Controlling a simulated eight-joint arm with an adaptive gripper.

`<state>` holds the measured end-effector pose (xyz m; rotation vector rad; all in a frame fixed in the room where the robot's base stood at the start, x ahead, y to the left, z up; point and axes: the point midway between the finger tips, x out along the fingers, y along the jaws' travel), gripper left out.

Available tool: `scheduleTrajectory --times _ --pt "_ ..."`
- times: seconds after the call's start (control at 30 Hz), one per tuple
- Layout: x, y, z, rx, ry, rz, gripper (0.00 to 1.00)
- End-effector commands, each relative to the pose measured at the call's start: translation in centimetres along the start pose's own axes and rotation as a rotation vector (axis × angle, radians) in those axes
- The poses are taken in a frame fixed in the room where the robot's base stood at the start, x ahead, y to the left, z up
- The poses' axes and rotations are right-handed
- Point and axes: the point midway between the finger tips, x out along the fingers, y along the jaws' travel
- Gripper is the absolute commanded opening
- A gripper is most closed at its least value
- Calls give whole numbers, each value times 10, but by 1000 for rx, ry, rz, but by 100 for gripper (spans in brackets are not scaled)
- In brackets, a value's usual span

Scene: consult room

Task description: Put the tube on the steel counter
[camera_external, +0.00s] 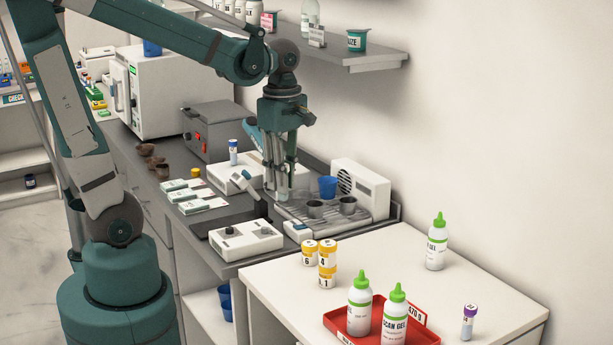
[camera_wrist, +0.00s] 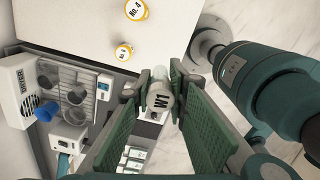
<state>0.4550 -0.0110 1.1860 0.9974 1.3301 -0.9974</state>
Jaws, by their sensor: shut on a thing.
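My gripper (camera_external: 283,190) hangs upright over the grey counter (camera_external: 170,148), by the ridged metal tray in the external view. In the wrist view my gripper (camera_wrist: 160,99) is shut on a tube (camera_wrist: 160,98) with a round grey cap marked W1, seen end-on from above. In the external view the held tube is hard to make out between the fingers. Its lower end is not clear, so I cannot tell whether it touches anything below. Another tube (camera_external: 233,152), with a blue cap, stands farther back on the counter.
The metal tray (camera_external: 318,222) holds cups and a blue beaker. A white dryer (camera_external: 360,187) stands behind it. A white controller box (camera_external: 246,241) and a dark mat lie in front. Yellow-capped jars (camera_external: 327,262), bottles and a red tray (camera_external: 425,337) occupy the white table.

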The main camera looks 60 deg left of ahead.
Motion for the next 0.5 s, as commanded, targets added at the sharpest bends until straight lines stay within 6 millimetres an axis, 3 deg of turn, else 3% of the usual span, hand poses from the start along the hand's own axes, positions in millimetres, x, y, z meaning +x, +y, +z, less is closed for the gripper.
scheduleTrajectory --times 0.3,0.5 --pt "-68 0 0 0 0 0 8" --pt "-102 0 0 0 0 0 8"
